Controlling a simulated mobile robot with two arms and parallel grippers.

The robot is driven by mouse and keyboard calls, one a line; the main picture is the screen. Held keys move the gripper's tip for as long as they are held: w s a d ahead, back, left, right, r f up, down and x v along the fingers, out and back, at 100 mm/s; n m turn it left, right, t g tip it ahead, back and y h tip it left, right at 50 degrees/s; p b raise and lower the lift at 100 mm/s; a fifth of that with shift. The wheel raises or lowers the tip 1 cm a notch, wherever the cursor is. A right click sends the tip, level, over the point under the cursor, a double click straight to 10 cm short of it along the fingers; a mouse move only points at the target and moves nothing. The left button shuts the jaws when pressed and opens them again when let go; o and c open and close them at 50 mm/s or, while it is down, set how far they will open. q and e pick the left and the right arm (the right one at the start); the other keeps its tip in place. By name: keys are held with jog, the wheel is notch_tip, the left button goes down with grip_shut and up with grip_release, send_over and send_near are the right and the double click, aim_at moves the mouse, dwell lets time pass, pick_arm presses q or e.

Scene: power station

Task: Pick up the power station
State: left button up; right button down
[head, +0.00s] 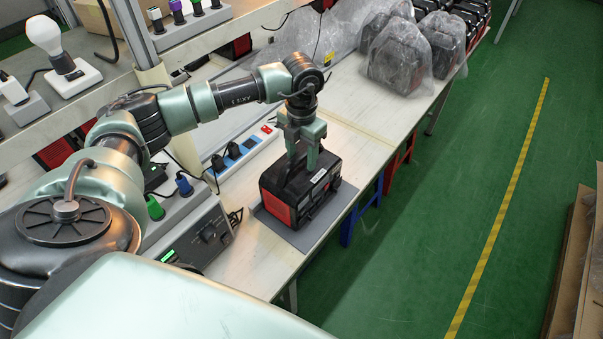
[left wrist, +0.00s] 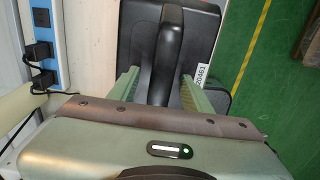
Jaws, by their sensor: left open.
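The power station (head: 281,207) is a black box with red end panels, standing on a dark grey mat (head: 262,218) on the workbench. My left gripper (head: 303,160) points down over its top, with the fingers close to the top handle. In the left wrist view, the power station's black handle (left wrist: 158,50) runs between the two green fingers of my left gripper (left wrist: 158,90). The fingers stand apart, one on each side of the handle, with a gap visible on the right. Whether they touch it cannot be seen. My right gripper is not in view.
A blue power strip (head: 237,150) with plugs lies left of the power station. A grey instrument box (head: 190,235) stands nearer to me. Several plastic-wrapped units (head: 400,55) stand farther along the bench. The bench's right edge is close; green floor lies beyond.

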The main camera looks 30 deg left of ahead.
pick_arm(q)
jog(key=shift+f, duration=0.35)
jog(key=shift+f, duration=0.1)
grip_shut()
dwell(1.3)
jog(key=shift+w+r, duration=0.2)
jog(key=shift+r, duration=0.05)
